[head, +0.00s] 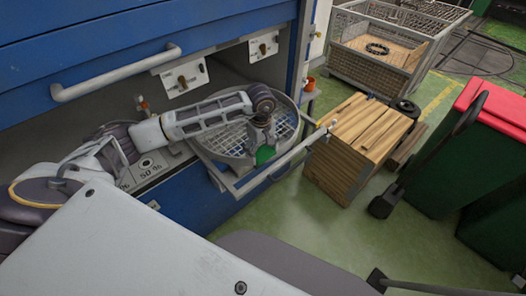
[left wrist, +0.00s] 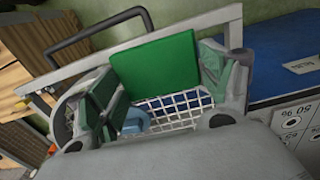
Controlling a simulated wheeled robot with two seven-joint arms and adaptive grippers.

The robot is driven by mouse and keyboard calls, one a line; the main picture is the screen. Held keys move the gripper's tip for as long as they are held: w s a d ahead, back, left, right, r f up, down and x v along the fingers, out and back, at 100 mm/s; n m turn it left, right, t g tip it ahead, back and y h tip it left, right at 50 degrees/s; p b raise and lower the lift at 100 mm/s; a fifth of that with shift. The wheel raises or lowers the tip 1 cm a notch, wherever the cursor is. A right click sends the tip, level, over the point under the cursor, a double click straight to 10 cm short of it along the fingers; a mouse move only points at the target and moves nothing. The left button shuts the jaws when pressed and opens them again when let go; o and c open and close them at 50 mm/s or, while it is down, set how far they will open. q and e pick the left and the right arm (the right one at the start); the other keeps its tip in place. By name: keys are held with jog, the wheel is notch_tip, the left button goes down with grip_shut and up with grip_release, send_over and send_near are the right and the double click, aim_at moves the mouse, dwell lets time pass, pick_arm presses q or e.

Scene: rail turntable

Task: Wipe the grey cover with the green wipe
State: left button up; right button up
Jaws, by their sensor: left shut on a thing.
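My left gripper (head: 262,140) points down over a round grey wire-mesh basket (head: 228,140) on the pulled-out blue drawer. It is shut on the green wipe (head: 265,154), which shows just below the fingers. In the left wrist view the wipe (left wrist: 158,62) is a flat green square between the two fingers of my left gripper (left wrist: 165,85), with white mesh beyond it. I cannot tell whether the wipe touches anything below. I cannot pick out the grey cover with certainty. My right gripper is not in view.
A blue cabinet (head: 110,35) with a long grey handle (head: 115,75) stands behind my left arm. A wooden crate (head: 355,140) stands right of the drawer. A wire cage (head: 385,50) is behind, and red-lidded green bins (head: 490,150) stand at the right. Green floor lies between.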

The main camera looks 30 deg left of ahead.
pick_arm(q)
jog(key=n, duration=0.2)
jog(key=a+n, duration=0.1)
jog(key=n, duration=0.1)
jog(key=w+a+n, duration=0.1)
jog(key=n, duration=0.2)
jog(key=shift+r, duration=0.35)
jog(key=n, duration=0.1)
jog(key=a+n, duration=0.1)
jog(key=n, duration=0.1)
jog(key=shift+w+r+n, duration=0.15)
jog(key=shift+w+n, duration=0.05)
jog(key=shift+n, duration=0.1)
jog(key=a+n, duration=0.2)
jog(key=n, duration=0.3)
jog(key=a+r+n, duration=0.1)
jog(key=n, duration=0.4)
jog(key=w+a+n, duration=0.1)
jog(key=a+n, duration=0.1)
jog(key=n, duration=0.4)
jog(key=shift+a+r, duration=0.15)
jog(key=shift+a, duration=0.15)
jog(key=shift+a+n, duration=0.1)
jog(key=shift+n, duration=0.3)
jog(key=shift+w+r, duration=0.1)
jog(key=shift+w, duration=0.05)
